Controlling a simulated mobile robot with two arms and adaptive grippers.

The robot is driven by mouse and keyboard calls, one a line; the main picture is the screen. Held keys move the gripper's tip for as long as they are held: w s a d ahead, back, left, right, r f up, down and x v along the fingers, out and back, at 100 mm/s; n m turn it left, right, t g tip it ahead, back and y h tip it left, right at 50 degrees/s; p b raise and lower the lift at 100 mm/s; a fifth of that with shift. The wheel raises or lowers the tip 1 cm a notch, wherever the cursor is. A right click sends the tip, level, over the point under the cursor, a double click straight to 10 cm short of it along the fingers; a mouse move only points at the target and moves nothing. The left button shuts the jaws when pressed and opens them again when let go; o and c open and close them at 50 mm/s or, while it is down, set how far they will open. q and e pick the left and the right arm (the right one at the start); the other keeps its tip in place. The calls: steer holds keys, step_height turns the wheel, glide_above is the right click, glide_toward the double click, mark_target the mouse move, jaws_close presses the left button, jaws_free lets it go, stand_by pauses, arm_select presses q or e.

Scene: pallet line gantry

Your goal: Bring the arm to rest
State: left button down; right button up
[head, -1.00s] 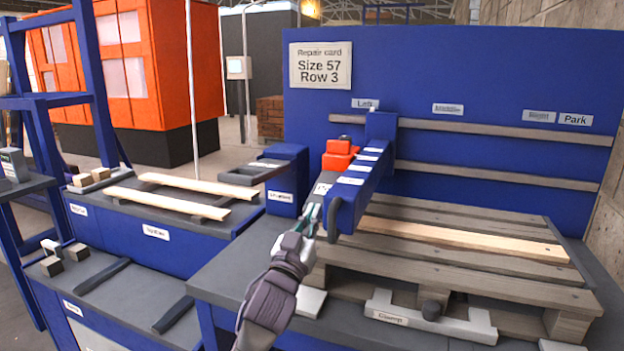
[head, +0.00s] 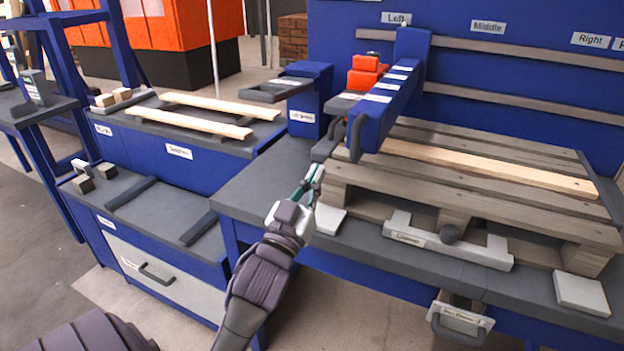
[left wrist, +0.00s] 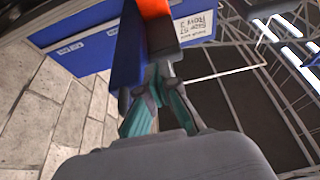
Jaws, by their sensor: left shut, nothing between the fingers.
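My left arm reaches up from the bottom of the head view. Its gripper (head: 311,184) is shut and empty, just left of the pallet's near left corner and below the near end of the blue gantry beam. In the left wrist view the gripper's green fingers (left wrist: 158,108) point at the blue beam (left wrist: 130,55) with its orange part (left wrist: 153,8). I cannot tell from these views whether the fingertips touch the beam. My right gripper is not in view.
The gantry beam (head: 383,112) overhangs the pallet (head: 440,181), which has one lighter board (head: 490,176). A clamp (head: 445,243) sits at its front edge. Left stand a bench with two pale boards (head: 190,120) and a drawer cabinet (head: 165,280). Open floor (head: 40,275) lies at lower left.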

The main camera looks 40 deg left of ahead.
arm_select(q)
steer(key=shift+s+d, duration=0.15)
steer(key=shift+s, duration=0.5)
